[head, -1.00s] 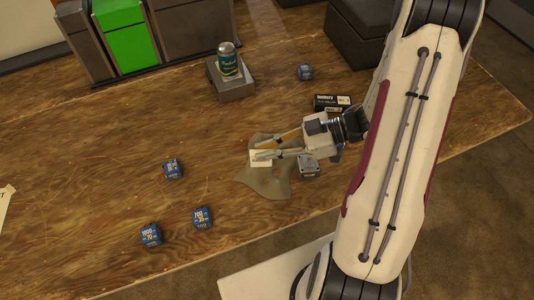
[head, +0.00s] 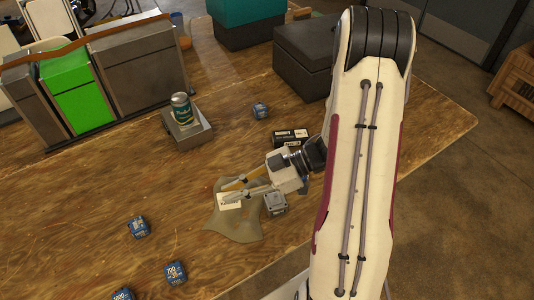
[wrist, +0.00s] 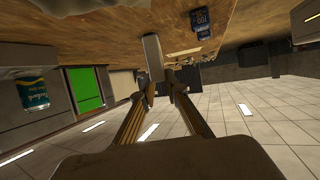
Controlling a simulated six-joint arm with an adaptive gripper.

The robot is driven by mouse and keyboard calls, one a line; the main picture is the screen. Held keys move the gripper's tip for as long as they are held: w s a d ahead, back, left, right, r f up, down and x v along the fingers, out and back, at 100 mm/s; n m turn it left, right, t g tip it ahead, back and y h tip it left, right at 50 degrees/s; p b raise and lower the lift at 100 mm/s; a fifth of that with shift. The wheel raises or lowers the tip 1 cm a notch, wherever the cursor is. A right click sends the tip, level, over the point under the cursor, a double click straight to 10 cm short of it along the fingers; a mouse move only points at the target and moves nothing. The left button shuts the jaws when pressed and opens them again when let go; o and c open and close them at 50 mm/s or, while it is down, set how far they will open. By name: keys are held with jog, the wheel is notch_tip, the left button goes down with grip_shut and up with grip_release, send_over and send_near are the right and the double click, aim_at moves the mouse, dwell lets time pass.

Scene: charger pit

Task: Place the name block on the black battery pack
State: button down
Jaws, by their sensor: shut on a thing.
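The name block (head: 229,201) is a small pale block between the fingertips of my gripper (head: 238,190) in the head view. My gripper is shut on it, over the olive cloth; its height above the cloth is unclear. In the wrist view the block (wrist: 151,48) shows as a grey bar between the fingertips (wrist: 156,82). Its lettering is not readable. The black battery pack (head: 291,138) lies on the table behind and right of the gripper in the head view, with pale labels on it. It is not visible in the wrist view.
A small grey box (head: 275,203) sits right beside the gripper at the cloth (head: 236,226). More blue cubes (head: 175,272) lie front left. The middle-left tabletop is bare.

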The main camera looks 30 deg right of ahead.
jog(key=w+d+r+m+t+h, duration=0.2)
jog(key=w+d+m+t+h, duration=0.4)
jog(key=w+d, duration=0.8)
notch_tip(320, 180, up, 2)
jog(key=m+t+h, duration=0.3)
jog(key=m+h, duration=0.4)
jog(key=m, duration=0.1)
send_over(294, 137)
notch_tip(294, 137, down, 6)
jog(key=shift+f, duration=0.25)
jog(key=shift+f, duration=1.7)
jog(key=shift+f, duration=0.1)
